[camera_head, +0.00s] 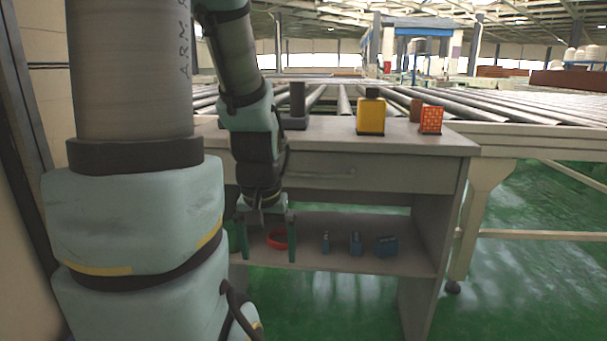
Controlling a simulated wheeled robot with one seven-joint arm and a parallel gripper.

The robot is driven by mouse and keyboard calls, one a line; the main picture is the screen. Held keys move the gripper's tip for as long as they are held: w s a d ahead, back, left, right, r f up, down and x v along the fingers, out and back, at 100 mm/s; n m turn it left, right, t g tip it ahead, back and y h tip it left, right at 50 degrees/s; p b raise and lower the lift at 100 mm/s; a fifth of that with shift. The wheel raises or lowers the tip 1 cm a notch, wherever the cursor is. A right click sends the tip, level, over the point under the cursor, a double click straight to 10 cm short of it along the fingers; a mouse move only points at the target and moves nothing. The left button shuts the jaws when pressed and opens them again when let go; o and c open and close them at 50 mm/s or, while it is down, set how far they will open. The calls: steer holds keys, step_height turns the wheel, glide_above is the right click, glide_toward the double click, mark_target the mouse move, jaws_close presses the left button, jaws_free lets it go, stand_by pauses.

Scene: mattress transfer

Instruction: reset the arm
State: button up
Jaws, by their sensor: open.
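My arm comes down from the top left, with its large links filling the left of the head view. My gripper (267,236) hangs pointing down in front of the desk (330,165), at the height of its lower shelf. Its two green fingers are spread apart with nothing held between them. A red ring-shaped object (278,239) shows between the fingers, and it appears to lie on the shelf behind them. The left part of the shelf is hidden by my arm.
Blue items (387,246) stand on the lower shelf (400,264). A yellow box (371,117), a red patterned box (430,120) and a dark upright object (297,103) stand on the desktop. A roller conveyor (520,105) runs behind. Green floor (535,260) at right is clear.

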step_height(320, 180, up, 33)
steer(key=p, duration=3.2)
steer(key=shift+w, duration=0.1)
